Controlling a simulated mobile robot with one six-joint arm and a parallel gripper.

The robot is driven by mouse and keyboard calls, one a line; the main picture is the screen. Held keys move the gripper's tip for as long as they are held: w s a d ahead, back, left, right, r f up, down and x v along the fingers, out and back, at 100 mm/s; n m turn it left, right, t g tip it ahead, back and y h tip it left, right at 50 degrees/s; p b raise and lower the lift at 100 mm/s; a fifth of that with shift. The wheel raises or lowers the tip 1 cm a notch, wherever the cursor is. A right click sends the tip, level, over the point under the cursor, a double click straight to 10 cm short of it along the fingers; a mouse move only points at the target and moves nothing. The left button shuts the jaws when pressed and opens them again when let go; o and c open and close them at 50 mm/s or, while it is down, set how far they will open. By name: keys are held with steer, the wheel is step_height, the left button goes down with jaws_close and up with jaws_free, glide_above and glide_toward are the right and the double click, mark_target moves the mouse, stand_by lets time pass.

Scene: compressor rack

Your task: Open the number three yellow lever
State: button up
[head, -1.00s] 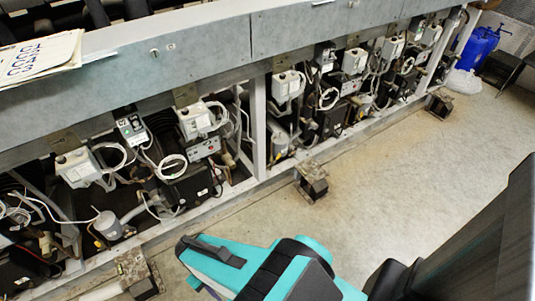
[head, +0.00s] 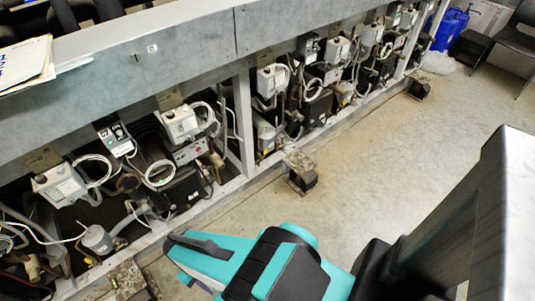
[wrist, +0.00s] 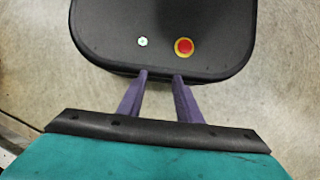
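I see no yellow lever and no number three mark in either view now. The compressor rack (head: 180,50) runs from the lower left to the upper right in the head view, with several compressor units under its long grey beam. My gripper (wrist: 160,75) shows in the wrist view as two purple fingers with a gap between them. It is open and empty, pointing over a dark rounded surface with a red button. My teal and black arm is at the bottom of the head view, apart from the rack.
Grey control boxes (head: 180,124) with looped white cables line the rack. Papers (head: 25,65) lie on the beam at the left. Blue containers (head: 448,28) and a black chair (head: 518,38) are at the far right.

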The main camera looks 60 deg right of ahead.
steer(key=w+d+f+m+t+h+b, duration=0.1)
steer(key=w+d+f+m+t+b, duration=0.3)
steer(key=w+d, duration=0.35)
steer(key=w+d+f+m+t+h+b, duration=0.1)
steer(key=w+d+f+t+b, duration=0.15)
steer(key=w+d+f, duration=0.5)
steer(key=w+d+m+t+h+b, duration=0.2)
steer(key=d+b, duration=0.1)
steer(key=d, duration=0.7)
steer(key=w+d+m+t+h+b, duration=0.1)
steer(key=w+d+m+t+b, duration=0.2)
steer(key=d, duration=0.6)
steer(key=s+d+r+m+t+h+b, duration=0.15)
steer(key=d+b, duration=0.35)
steer(key=d, duration=0.5)
steer(key=s+d+r+t+h+b, duration=0.1)
steer(key=d+r+t+h+b, duration=0.2)
steer(key=d, duration=0.7)
steer(key=s+d+r+t+b, duration=0.2)
steer(key=s+d+t+b, duration=0.2)
steer(key=s+d+b, duration=0.4)
steer(key=s, duration=0.3)
steer(key=shift+d+r+m+t+b, duration=0.15)
steer(key=shift+d+m+t+b, duration=0.15)
steer(key=shift+d+m+b, duration=0.1)
steer(key=shift+w, duration=0.1)
